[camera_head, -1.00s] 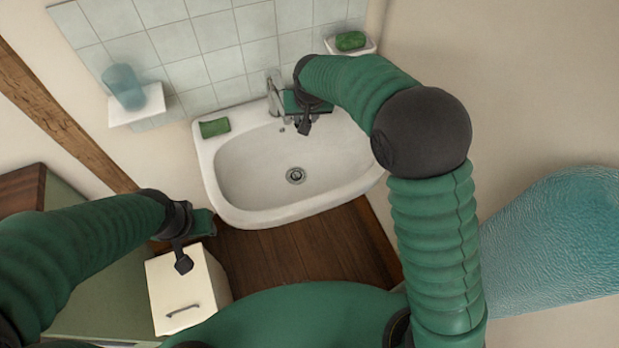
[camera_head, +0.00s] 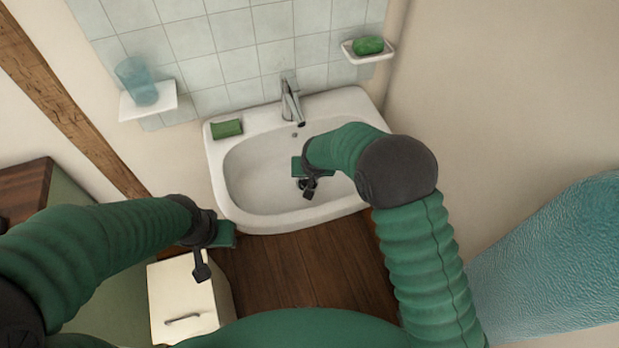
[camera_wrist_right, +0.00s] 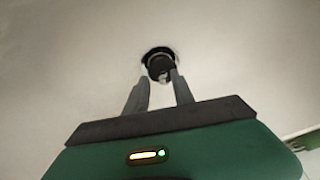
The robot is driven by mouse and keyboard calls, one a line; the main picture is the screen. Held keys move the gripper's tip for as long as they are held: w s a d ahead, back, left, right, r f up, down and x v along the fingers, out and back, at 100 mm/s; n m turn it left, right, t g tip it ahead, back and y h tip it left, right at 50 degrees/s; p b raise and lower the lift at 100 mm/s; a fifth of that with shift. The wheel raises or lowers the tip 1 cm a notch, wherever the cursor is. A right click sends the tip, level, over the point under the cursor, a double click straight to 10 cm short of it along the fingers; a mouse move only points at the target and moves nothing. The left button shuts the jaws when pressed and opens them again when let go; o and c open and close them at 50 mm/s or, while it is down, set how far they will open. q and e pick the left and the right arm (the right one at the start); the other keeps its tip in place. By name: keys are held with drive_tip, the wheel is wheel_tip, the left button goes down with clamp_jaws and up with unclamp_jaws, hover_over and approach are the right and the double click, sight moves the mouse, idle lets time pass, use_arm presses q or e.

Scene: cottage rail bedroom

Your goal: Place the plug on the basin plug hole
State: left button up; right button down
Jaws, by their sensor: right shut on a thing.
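The white basin (camera_head: 250,190) is on the wall in the middle of the head view. My right gripper (camera_head: 308,188) is down inside the bowl, over the area of the plug hole. In the right wrist view its two fingers (camera_wrist_right: 161,90) are shut on the small dark round plug (camera_wrist_right: 158,62). The plug is against or just above the basin floor; I cannot tell which. The plug hole is hidden behind the gripper and plug. My left gripper (camera_head: 202,268) hangs above the cream cabinet, away from the basin; its fingers are too small to judge.
The tap (camera_head: 290,98) stands at the basin's back edge. A green sponge (camera_head: 227,129) lies on the back left rim. A soap dish (camera_head: 357,52) and a shelf with a blue cup (camera_head: 138,80) are on the wall. The cream cabinet (camera_head: 180,305) stands front left.

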drive_tip(key=shift+d+f, duration=0.1)
drive_tip(key=shift+f, duration=0.65)
drive_tip(key=shift+f, duration=0.1)
drive_tip(key=c, duration=1.1)
unclamp_jaws()
drive_tip(key=shift+o, duration=0.2)
drive_tip(key=shift+s+r, duration=0.1)
drive_tip(key=shift+r, duration=0.45)
drive_tip(key=p+v, duration=0.1)
drive_tip(key=v, duration=1)
